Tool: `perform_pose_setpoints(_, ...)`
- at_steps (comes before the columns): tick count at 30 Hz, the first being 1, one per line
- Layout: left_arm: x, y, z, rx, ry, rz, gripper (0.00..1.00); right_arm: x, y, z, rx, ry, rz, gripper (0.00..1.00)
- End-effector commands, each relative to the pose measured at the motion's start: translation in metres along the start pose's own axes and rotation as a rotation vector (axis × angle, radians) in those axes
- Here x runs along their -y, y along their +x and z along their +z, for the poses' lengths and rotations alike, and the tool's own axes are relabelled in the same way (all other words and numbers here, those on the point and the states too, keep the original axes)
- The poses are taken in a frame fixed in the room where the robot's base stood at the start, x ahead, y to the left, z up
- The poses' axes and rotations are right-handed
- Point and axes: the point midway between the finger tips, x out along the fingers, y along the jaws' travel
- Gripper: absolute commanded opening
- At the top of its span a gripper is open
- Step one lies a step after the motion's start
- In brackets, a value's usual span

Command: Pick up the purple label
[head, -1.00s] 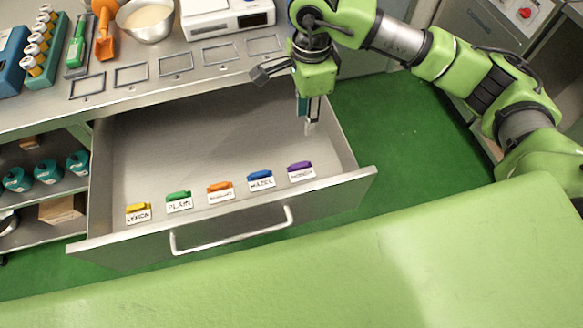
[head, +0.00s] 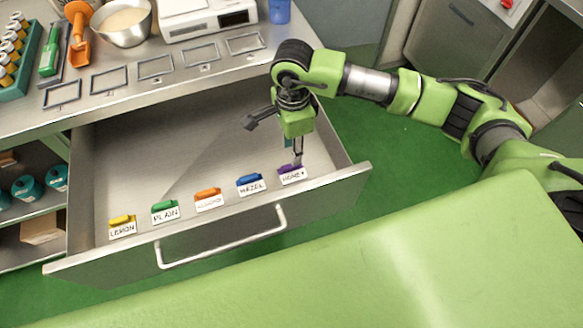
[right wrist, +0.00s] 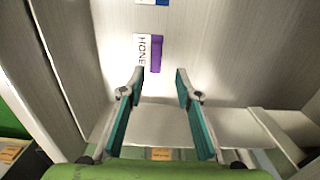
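The purple label (head: 290,170) has a white face reading HONEY and stands in the open drawer (head: 160,135), at the right end of a row along the drawer front. It also shows in the right wrist view (right wrist: 155,54), just beyond my fingertips. My right gripper (head: 297,164) hangs down into the drawer just above and behind the label. In the right wrist view my right gripper (right wrist: 159,73) is open, with a wide empty gap between its fingers. The label lies ahead of the gap and is not held. My left gripper is not in view.
Left of the purple label stand the blue HAZEL label (head: 250,182), an orange label (head: 208,196), the green PLAIN label (head: 164,207) and the yellow LEMON label (head: 122,221). The drawer handle (head: 225,241) juts out in front. The drawer floor behind the row is bare.

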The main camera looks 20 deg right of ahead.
Motion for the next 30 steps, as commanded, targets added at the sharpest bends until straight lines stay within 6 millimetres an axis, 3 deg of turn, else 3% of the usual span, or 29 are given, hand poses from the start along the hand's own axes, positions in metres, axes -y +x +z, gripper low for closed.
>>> perform_pose_setpoints(12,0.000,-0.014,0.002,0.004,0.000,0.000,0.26,-0.008,0.049,0.003,0.001,0.001,0.001,0.31)
perform_pose_setpoints(20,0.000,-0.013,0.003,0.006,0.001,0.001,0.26,-0.007,0.053,0.003,0.001,-0.001,-0.001,0.31)
perform_pose_setpoints(21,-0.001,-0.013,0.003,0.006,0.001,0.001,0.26,-0.007,0.053,0.003,0.001,-0.001,-0.001,0.28)
perform_pose_setpoints(24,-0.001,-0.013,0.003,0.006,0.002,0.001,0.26,-0.007,0.053,0.002,0.001,-0.001,-0.001,0.02)
perform_pose_setpoints(30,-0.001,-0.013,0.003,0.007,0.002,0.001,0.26,-0.007,0.053,0.002,0.001,0.000,-0.001,0.00)
